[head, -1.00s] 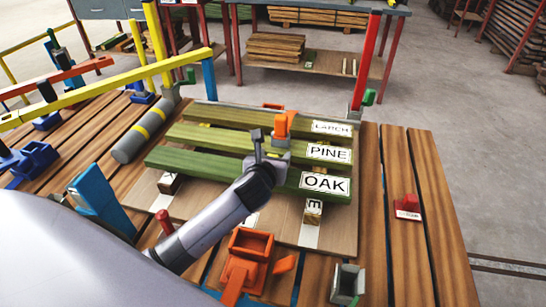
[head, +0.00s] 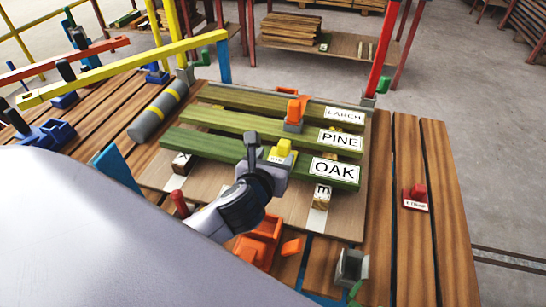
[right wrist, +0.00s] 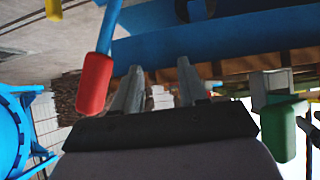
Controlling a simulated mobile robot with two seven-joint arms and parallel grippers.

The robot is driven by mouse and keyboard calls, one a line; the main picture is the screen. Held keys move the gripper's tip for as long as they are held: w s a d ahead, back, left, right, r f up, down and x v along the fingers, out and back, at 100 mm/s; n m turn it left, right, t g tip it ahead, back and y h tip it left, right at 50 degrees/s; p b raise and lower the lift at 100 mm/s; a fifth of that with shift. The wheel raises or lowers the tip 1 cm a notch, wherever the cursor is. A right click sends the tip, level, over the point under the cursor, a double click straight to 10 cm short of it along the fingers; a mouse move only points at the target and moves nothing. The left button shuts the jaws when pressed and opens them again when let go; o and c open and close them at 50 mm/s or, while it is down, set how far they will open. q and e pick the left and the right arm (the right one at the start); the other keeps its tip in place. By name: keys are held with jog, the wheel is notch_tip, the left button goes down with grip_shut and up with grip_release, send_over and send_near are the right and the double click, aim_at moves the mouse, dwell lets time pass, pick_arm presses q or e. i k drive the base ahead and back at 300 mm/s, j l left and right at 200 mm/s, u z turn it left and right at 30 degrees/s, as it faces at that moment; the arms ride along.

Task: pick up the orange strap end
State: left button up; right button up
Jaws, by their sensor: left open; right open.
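An upright orange piece (head: 294,108) on a grey base stands at the Larch and Pine boards in the head view; it looks most like the orange strap end, though I cannot read a label. A small loose orange piece (head: 292,247) lies beside an orange holder (head: 257,241) near the front. My left gripper (head: 267,152) is open above the Oak board, nearer than the upright orange piece and apart from it. A yellow piece (head: 285,148) shows right beside its fingers; whether they touch is unclear. My right gripper (right wrist: 160,90) is open in the right wrist view, with nothing visibly held.
A red labelled block (head: 416,198) sits at right. A grey cylinder (head: 158,112) lies at left. A red-ended blue bar (right wrist: 96,82) is near my right gripper.

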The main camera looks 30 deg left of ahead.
aim_at(295, 107)
jog(key=k+l, duration=0.8)
jog(key=l, duration=0.1)
